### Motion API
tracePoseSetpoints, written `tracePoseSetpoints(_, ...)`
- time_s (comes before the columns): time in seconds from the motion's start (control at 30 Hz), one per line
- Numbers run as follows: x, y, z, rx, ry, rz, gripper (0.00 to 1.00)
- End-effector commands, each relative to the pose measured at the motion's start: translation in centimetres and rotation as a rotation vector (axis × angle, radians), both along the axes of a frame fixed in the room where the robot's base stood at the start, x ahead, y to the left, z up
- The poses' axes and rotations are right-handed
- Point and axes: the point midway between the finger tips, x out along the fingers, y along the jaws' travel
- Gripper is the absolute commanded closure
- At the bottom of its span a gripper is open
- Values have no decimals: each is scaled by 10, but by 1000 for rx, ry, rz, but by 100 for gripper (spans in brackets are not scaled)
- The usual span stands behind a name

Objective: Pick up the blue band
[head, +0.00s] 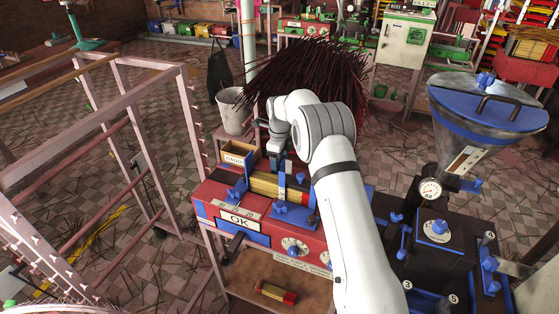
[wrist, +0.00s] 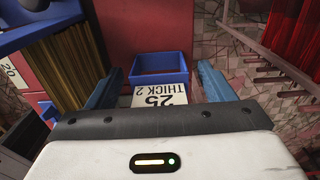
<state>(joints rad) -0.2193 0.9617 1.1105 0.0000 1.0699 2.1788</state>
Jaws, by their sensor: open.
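The blue band (wrist: 160,55) appears in the wrist view as a rectangular blue frame, open in the middle, with a white card (wrist: 160,96) reading "25 THICK 2" upside down at its near side. I cannot pick the band out clearly in the head view. My gripper (wrist: 158,78) is open, with one bluish finger left of the band and one to its right; nothing is held. Whether the fingers touch the band cannot be told. In the head view my gripper (head: 279,148) hangs over the back of the red and blue machine (head: 240,222).
A bundle of yellow sticks (head: 275,187) lies on the machine and shows at the wrist view's left (wrist: 65,60). A labelled wooden box (head: 240,152), a white bucket (head: 234,112) and dark red sticks (head: 312,75) are close by. A metal hopper (head: 475,115) stands right.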

Motion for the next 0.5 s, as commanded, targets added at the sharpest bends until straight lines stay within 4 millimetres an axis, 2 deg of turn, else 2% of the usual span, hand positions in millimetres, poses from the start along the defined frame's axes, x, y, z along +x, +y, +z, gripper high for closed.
tracePoseSetpoints(0.27,0,0,-4,0,-1,0,25)
tracePoseSetpoints(0.5,0,0,-3,0,-1,0,45)
